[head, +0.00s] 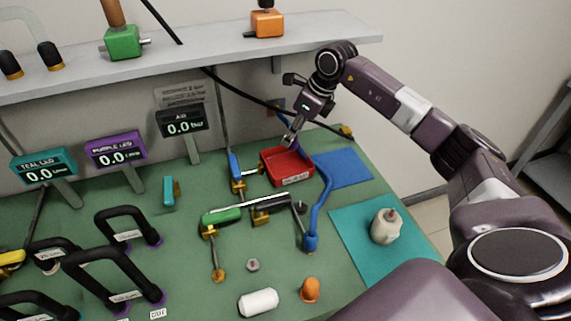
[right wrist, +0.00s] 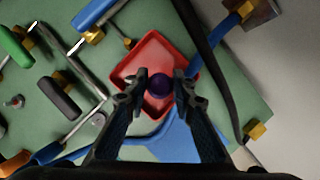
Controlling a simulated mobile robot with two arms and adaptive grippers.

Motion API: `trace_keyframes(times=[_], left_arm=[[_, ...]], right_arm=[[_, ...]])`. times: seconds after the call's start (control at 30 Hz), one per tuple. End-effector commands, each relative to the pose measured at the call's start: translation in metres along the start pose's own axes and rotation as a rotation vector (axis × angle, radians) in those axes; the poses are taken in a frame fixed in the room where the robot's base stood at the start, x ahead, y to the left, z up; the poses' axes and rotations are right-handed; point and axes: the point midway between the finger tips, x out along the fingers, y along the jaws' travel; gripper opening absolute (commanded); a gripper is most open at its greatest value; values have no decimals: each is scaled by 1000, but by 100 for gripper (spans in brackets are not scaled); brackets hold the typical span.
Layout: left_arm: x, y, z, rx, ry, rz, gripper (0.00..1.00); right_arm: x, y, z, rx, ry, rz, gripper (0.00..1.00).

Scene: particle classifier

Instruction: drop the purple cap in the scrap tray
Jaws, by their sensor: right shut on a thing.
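The scrap tray (head: 287,166) is a shallow red tray on the green bench, toward the back right in the head view. It also shows in the right wrist view (right wrist: 136,64), behind the fingers. The purple cap (right wrist: 160,84) is a small dark round piece between the fingertips of my right gripper (right wrist: 160,88). The gripper is shut on it and holds it over the tray. In the head view my right gripper (head: 289,139) is at the tray's back edge, and the cap cannot be made out there. My left gripper is not in view.
A blue hose (head: 325,195) curves along the tray's right side. A blue-handled valve (head: 235,168) stands close on the left. A shelf (head: 200,50) runs behind.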

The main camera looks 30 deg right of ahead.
Motion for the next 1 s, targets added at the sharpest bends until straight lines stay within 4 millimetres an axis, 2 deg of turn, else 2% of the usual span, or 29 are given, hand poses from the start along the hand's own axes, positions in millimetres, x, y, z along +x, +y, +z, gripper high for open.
trace_keyframes(times=[0.4,0.53,0.8,0.83,1.0], left_arm=[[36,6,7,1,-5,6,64],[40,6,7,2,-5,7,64],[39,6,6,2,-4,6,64],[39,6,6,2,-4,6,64],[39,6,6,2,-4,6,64]], right_arm=[[46,0,-20,-1,3,3,3],[52,0,-23,-2,3,3,3],[52,1,-22,-3,3,3,3],[52,1,-22,-3,3,3,27],[52,1,-22,-3,3,3,44]])
